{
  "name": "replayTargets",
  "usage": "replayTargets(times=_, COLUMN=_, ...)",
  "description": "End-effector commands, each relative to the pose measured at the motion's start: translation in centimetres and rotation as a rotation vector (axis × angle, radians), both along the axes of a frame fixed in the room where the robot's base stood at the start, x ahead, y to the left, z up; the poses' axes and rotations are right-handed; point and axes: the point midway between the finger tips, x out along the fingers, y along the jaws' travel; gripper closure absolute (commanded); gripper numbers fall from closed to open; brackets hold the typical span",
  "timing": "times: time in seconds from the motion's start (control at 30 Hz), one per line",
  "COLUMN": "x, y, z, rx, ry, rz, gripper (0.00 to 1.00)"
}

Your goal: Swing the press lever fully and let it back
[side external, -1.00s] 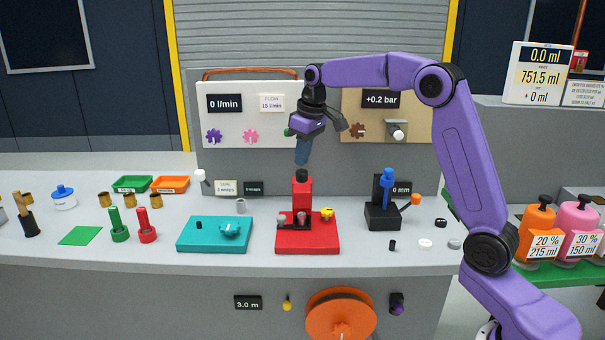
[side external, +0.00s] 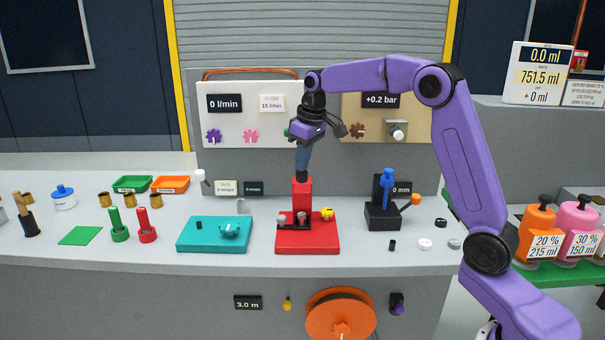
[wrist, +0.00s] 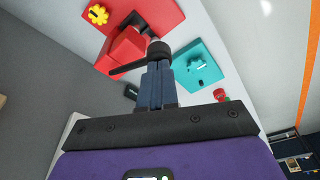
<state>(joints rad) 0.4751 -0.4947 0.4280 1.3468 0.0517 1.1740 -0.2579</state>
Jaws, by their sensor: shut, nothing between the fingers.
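The red press (side external: 302,190) stands upright on a red base plate (side external: 324,245) in the middle of the bench. Its lever, a dark rod (wrist: 127,67) ending in a black knob (side external: 302,176), shows at the press's top. The knob also shows in the wrist view (wrist: 158,49). My gripper (side external: 302,168) is shut and empty, its blue-grey fingers pointing down just above the knob. In the wrist view the fingertips (wrist: 157,66) are right at the knob and overlap it; I cannot tell whether they touch.
A teal plate (side external: 190,242) lies left of the press. A black stand with a blue post (side external: 388,190) and orange-tipped arm stands to the right. A grey panel with a white board (side external: 235,112) and gauges rises behind. A yellow knob (side external: 327,213) sits on the red plate.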

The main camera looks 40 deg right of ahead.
Motion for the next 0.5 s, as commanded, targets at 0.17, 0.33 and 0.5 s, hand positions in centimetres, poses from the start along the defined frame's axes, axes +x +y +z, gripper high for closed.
replayTargets(times=0.17, x=0.0, y=0.0, z=-1.0, rx=0.000, ry=0.001, rz=0.000, gripper=1.00)
replayTargets(times=0.33, x=0.0, y=0.0, z=-1.9, rx=0.000, ry=0.001, rz=0.000, gripper=1.00)
replayTargets(times=0.5, x=0.0, y=-0.1, z=-2.7, rx=-0.001, ry=0.000, rz=-0.001, gripper=1.00)
